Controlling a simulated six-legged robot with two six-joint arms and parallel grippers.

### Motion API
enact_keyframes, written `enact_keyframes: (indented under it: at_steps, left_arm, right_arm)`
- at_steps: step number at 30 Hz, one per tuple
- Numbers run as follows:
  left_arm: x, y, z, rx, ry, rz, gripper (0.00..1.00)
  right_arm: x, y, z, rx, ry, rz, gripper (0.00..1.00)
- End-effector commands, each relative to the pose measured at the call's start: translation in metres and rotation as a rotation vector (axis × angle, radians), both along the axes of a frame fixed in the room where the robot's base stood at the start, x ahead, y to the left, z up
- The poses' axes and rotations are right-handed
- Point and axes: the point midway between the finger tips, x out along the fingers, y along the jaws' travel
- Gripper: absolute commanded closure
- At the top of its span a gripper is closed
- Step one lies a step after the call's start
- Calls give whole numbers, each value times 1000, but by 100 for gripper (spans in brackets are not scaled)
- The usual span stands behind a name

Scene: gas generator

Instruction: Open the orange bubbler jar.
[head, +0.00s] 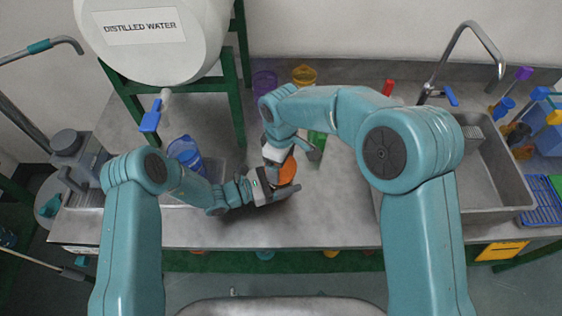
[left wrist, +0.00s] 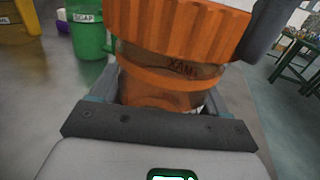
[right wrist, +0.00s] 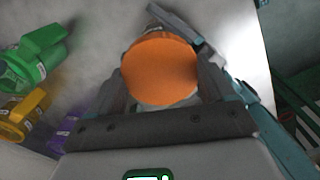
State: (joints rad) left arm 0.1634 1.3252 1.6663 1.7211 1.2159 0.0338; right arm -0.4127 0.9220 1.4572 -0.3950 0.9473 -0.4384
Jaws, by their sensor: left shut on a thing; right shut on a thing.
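The orange bubbler jar (head: 287,175) is upright over the counter, partly hidden by my grippers in the head view. In the left wrist view its body (left wrist: 165,82) shows, with the ribbed orange lid (left wrist: 185,28) on top. My left gripper (head: 284,188) is shut on the jar body from the side. My right gripper (head: 278,155) comes from above and is shut on the lid, whose flat orange top (right wrist: 160,70) lies between its fingers in the right wrist view. Whether there is a gap between lid and body is hard to tell.
A green container (head: 316,143) stands just behind the jar. Purple (head: 264,84) and yellow (head: 303,75) containers stand at the back. A blue container (head: 184,152) is at the left, and a sink (head: 480,190) is at the right. The counter's front edge is close to the jar.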

Motion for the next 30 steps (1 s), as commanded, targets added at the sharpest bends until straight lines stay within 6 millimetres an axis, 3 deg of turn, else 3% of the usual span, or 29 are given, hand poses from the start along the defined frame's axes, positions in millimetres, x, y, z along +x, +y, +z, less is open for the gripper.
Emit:
enact_keyframes:
  at_steps: [5, 12, 18, 19, 21, 30]
  left_arm:
    - [0, 0, 0, -1, 0, 0, 100]
    - [0, 0, 0, -1, 0, 0, 100]
    - [0, 0, 0, -1, 0, 0, 100]
    - [0, 0, 0, -1, 0, 0, 19]
    - [0, 0, 0, -1, 0, 0, 0]
    - [-1, 7, -1, 0, -1, 2, 0]
  right_arm:
    - [1, 0, 8, 1, -3, 0, 54]
    - [1, 0, 39, 1, -3, 0, 54]
    - [0, 0, 40, 0, 0, 0, 54]
    - [0, 0, 40, 0, 0, 0, 54]
    - [0, 0, 40, 0, 0, 0, 54]
    - [0, 0, 36, 0, 0, 0, 54]
